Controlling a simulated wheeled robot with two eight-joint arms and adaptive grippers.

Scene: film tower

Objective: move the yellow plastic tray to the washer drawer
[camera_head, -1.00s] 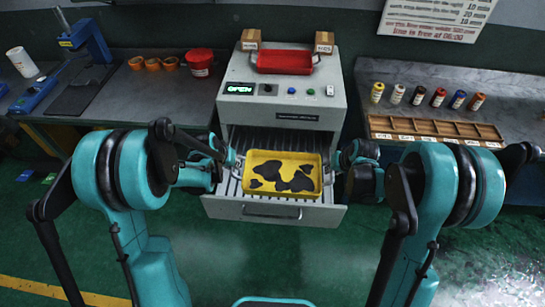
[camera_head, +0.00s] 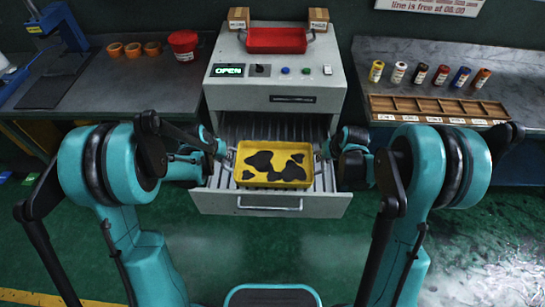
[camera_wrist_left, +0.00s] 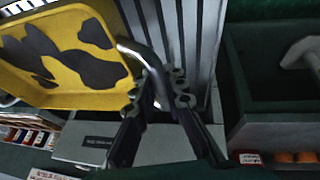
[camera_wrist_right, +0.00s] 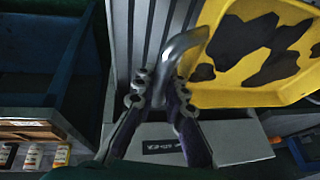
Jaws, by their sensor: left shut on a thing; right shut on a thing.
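The yellow plastic tray (camera_head: 273,174), with dark blotches inside, is level over the slatted open washer drawer (camera_head: 320,203). I cannot tell whether it touches the slats or hangs just above. My left gripper (camera_head: 229,156) is shut on the tray's left metal handle. In the left wrist view the fingers (camera_wrist_left: 160,95) close around that handle (camera_wrist_left: 148,60). My right gripper (camera_head: 322,154) is shut on the right handle. In the right wrist view its fingers (camera_wrist_right: 158,90) grip the bent metal bar (camera_wrist_right: 178,50).
The grey washer (camera_head: 275,93) has a green "OPEN" display (camera_head: 228,71). A red tray (camera_head: 277,40) and two small boxes sit on top. A bench with a red tub (camera_head: 183,44) is at left; bottles and a wooden divided tray (camera_head: 436,110) are at right.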

